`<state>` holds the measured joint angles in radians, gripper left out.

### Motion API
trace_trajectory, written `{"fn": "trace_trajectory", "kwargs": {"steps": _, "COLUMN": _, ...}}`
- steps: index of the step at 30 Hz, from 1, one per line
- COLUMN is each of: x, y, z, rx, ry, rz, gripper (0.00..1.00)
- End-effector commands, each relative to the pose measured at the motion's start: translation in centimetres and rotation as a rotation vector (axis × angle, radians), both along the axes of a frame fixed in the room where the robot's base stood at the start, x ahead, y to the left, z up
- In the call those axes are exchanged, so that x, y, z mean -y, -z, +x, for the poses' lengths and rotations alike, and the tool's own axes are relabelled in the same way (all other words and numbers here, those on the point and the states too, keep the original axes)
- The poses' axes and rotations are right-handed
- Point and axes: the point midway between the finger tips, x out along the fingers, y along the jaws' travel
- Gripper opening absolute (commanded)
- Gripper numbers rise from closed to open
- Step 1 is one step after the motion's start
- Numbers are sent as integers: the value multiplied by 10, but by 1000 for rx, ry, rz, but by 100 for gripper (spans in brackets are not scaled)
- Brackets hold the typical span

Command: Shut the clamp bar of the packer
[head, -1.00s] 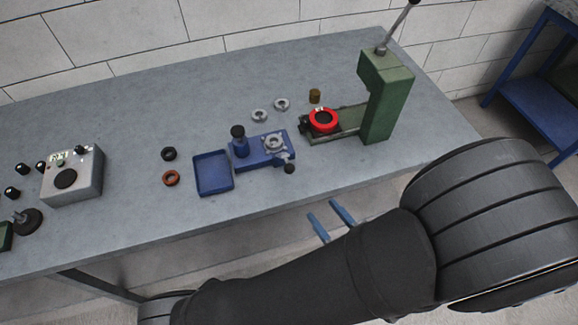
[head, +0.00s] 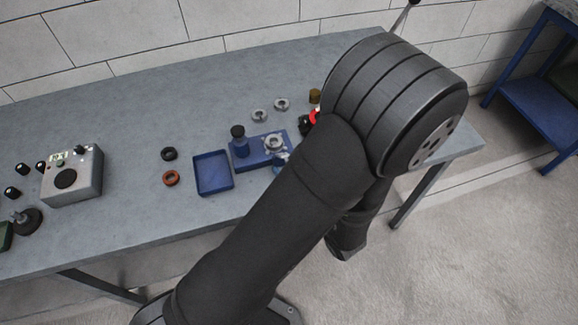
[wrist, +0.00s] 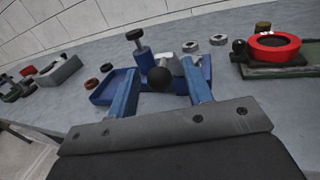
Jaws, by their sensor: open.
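The blue fixture (head: 256,149), which I take to be the packer, lies on the bench. It has a black-knobbed post (head: 238,132) at its left and a metal ring (head: 273,141) at its right. In the wrist view a black ball knob (wrist: 160,79) shows at the fixture's near side, apparently the end of its bar. My gripper (wrist: 161,66) is open, its two blue fingers to the left and right of this ball. Whether they touch it I cannot tell. In the head view my arm hides the ball and most of the gripper.
A blue tray (head: 213,173) is left of the fixture. Two metal rings (head: 260,116) lie behind it. A red ring (wrist: 273,46) on a green press's slide (wrist: 275,71) is to the right. A grey box (head: 72,177) stands at left.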

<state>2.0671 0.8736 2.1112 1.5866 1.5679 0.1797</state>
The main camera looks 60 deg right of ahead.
Motion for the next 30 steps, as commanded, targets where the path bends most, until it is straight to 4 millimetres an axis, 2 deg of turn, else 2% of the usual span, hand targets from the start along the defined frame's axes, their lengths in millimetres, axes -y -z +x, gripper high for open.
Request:
{"fn": "trace_trajectory", "kwargs": {"steps": 4, "x": 3, "y": 0, "z": 6, "rx": 0, "ry": -1, "rz": 0, "gripper": 46}}
{"fn": "trace_trajectory", "kwargs": {"steps": 13, "x": 4, "y": 0, "z": 8, "rx": 0, "ry": 0, "rz": 0, "gripper": 46}}
{"fn": "trace_trajectory", "kwargs": {"steps": 14, "x": 4, "y": 0, "z": 8, "rx": 0, "ry": 0, "rz": 0, "gripper": 42}}
{"fn": "trace_trajectory", "kwargs": {"steps": 20, "x": 3, "y": 0, "z": 8, "rx": 1, "ry": -2, "rz": 2, "gripper": 3}}
{"fn": "trace_trajectory", "kwargs": {"steps": 21, "x": 3, "y": 0, "z": 8, "rx": 1, "ry": -3, "rz": 2, "gripper": 0}}
{"fn": "trace_trajectory", "kwargs": {"steps": 30, "x": 2, "y": -3, "z": 11, "rx": -15, "ry": -9, "rz": 20, "gripper": 0}}
